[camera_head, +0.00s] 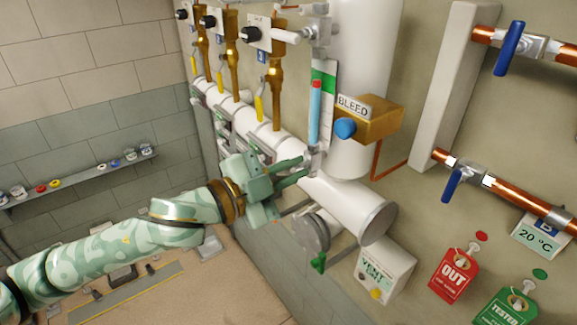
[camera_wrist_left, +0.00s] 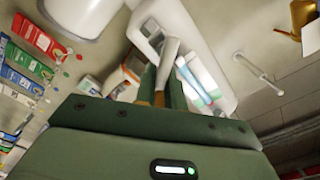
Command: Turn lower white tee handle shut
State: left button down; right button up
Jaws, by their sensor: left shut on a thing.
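My left gripper (camera_head: 303,177) reaches in from the left to the bottom fitting of the level gauge (camera_head: 314,118). The wrist view shows its two green fingers (camera_wrist_left: 162,88) shut around the lower white tee handle (camera_wrist_left: 169,52), a pale tapered bar. In the head view the fingers and wrist mostly hide this handle. The lower fitting (camera_head: 316,158) shows just above the fingertips. The upper white tee handle (camera_head: 289,34) points left at the gauge's top fitting. My right gripper is in neither view.
A thick white pipe (camera_head: 345,207) runs close below the gripper. A brass block marked BLEED (camera_head: 368,118) with a blue knob sits to the right. Yellow-levered brass valves (camera_head: 277,75) stand behind. A VENT box (camera_head: 385,268) and a red OUT tag (camera_head: 452,275) are lower right.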

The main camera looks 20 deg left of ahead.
pick_arm(q)
jog(key=m, duration=0.3)
jog(key=shift+d+f+m, duration=0.1)
jog(key=shift+f+m, duration=0.2)
jog(key=shift+f, duration=0.05)
jog(key=shift+s+f+m, duration=0.1)
jog(key=shift+f+m, duration=0.1)
jog(key=shift+m, duration=0.7)
jog(key=shift+f+m, duration=0.15)
jog(key=shift+m, duration=0.75)
jog(key=c, duration=1.5)
grip_release()
jog(key=shift+d, duration=0.1)
